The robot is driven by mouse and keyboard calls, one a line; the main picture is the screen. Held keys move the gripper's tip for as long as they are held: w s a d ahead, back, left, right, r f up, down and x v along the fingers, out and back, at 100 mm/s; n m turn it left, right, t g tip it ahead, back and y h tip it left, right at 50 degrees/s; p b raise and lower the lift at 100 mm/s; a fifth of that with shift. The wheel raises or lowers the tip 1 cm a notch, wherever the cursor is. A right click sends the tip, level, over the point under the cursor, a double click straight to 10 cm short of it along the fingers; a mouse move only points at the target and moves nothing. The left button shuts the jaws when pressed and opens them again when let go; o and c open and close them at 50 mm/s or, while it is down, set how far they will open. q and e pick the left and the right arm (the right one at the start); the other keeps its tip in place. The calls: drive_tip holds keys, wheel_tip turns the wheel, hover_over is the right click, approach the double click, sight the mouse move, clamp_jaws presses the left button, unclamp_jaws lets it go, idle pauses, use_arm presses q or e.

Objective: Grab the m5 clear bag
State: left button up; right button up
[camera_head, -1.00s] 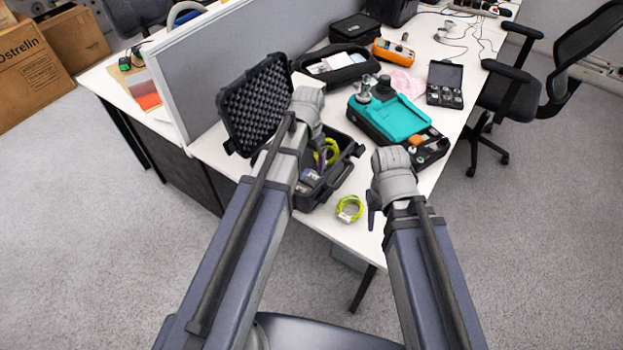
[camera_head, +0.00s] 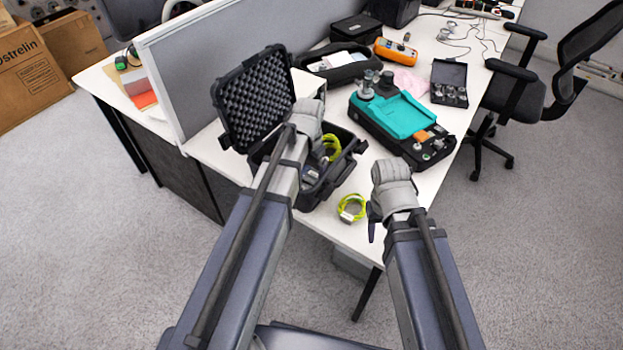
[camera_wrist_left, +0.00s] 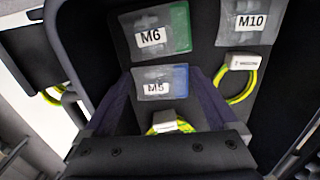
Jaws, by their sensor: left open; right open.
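The M5 clear bag (camera_wrist_left: 161,82) lies flat in the black case and shows a white M5 label in the left wrist view. My left gripper (camera_wrist_left: 162,76) is open, with its dark fingers on either side of the bag, apart from each other. I cannot tell whether they touch it. The M6 clear bag (camera_wrist_left: 155,32) lies just above it, and the M10 clear bag (camera_wrist_left: 248,22) is to the upper right. In the head view my left arm hides much of the open case (camera_head: 340,178). My right gripper (camera_head: 373,222) is open beside the table's front edge.
Tagged yellow-green cable loops (camera_wrist_left: 240,85) lie in the case, and a yellow coil (camera_head: 352,208) lies on the white table (camera_head: 335,225). A teal-topped device (camera_head: 400,116) stands right of the case. The foam-lined lid (camera_head: 255,100) stands open near the grey divider (camera_head: 220,60).

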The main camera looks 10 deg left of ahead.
sight(309, 176)
use_arm(q)
drive_tip(key=c, duration=1)
drive_tip(key=shift+r, duration=0.1)
use_arm(e)
drive_tip(key=shift+r, duration=0.1)
use_arm(q)
wheel_tip(309, 176, up, 10)
drive_tip(key=p, duration=1)
use_arm(e)
wheel_tip(309, 176, up, 10)
